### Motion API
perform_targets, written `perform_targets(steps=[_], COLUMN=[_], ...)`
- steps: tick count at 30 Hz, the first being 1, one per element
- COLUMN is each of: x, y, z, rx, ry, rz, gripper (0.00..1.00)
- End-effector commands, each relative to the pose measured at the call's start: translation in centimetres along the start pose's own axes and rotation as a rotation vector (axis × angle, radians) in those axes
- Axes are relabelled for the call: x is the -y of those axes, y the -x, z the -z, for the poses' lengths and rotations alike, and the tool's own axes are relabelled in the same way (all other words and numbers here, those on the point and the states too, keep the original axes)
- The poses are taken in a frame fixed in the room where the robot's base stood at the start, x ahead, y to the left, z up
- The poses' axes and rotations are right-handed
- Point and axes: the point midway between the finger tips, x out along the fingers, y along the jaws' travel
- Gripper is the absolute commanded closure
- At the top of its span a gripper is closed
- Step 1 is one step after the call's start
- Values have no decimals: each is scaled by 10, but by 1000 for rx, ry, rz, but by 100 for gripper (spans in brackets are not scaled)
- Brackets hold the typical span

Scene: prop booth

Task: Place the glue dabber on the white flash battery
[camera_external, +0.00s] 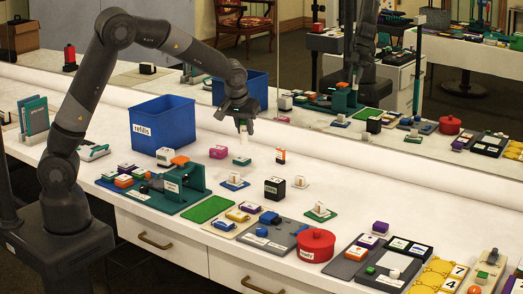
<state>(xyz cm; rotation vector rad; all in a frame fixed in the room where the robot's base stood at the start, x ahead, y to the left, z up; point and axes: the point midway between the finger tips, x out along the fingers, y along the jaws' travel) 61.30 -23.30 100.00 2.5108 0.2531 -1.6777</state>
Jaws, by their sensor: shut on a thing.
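My gripper (241,127) points down above the middle of the white counter, to the right of the blue bin. It is shut on a small pale thing (243,137), which I take to be the glue dabber; it is mostly hidden between the fingers. A small white and green piece (242,160) shows just below the gripper; I cannot tell whether it touches the held thing. I cannot tell for sure which piece is the white flash battery; a small white piece (300,182) stands right of the black labelled cube (274,190).
A blue bin labelled refills (163,128) stands left of the gripper. A mirror behind the counter repeats the scene. Bare counter lies behind the blocks.

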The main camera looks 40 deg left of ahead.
Motion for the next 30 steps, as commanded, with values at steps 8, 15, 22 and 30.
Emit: perform_targets(steps=[8,15,22,30], x=[149,231,263,311], y=[1,5,-3,-44], z=[22,16,14,28], rx=[0,1,2,2], ry=[312,493,545,546], rz=[129,204,228,230], gripper=[99,99,99,99])
